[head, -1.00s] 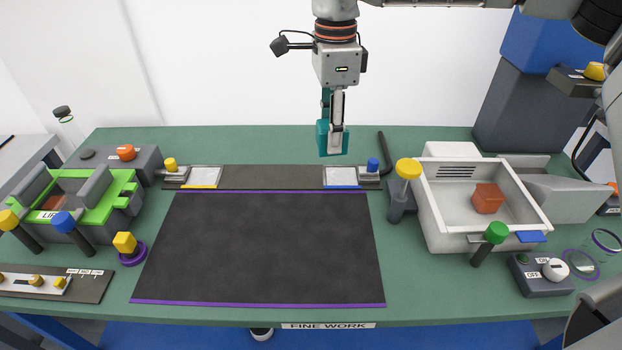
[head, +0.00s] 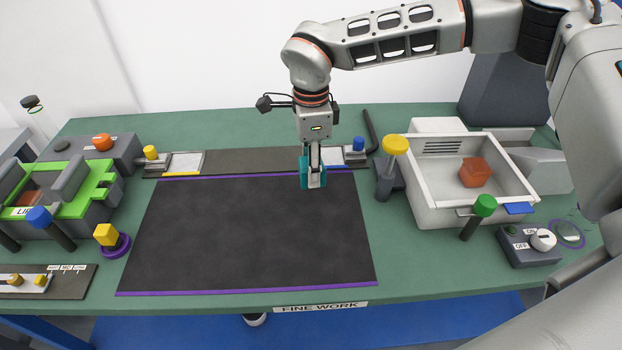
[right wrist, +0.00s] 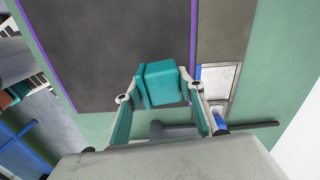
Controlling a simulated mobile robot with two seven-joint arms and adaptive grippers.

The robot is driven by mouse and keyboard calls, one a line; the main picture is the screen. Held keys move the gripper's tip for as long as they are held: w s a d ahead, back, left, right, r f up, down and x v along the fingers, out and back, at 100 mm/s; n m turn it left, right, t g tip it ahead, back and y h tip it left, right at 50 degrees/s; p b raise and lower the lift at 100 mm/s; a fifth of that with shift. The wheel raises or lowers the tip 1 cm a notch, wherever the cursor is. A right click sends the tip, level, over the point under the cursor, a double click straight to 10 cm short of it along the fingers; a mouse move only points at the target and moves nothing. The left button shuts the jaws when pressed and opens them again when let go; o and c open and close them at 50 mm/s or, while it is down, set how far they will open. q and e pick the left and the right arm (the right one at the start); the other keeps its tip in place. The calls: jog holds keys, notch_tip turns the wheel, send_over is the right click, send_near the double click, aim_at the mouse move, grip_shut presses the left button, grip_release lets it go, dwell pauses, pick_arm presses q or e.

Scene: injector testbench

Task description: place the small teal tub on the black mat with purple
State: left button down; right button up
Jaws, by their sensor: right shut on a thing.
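The black mat with purple edge strips (head: 245,240) lies flat in the middle of the green bench; it also shows in the right wrist view (right wrist: 110,50). My right gripper (head: 314,178) is shut on the small teal tub (head: 304,174), pointing down at the mat's far edge, right of its middle. In the right wrist view the tub (right wrist: 162,84) sits between the fingertips (right wrist: 165,92), seen against the mat close to a purple strip. I cannot tell whether the tub touches the mat. My left gripper is not in view.
A dark strip with a yellow-knobbed clamp (head: 150,153) and a blue-knobbed clamp (head: 358,144) runs behind the mat. A yellow-topped post (head: 395,147) and a white bin (head: 425,195) with an orange block (head: 474,172) stand to the right. The mat's near part is clear.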

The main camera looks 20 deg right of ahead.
jog(key=shift+f, duration=2.05)
jog(key=o, duration=1.3)
jog(key=shift+f, duration=0.15)
jog(key=shift+c, duration=0.2)
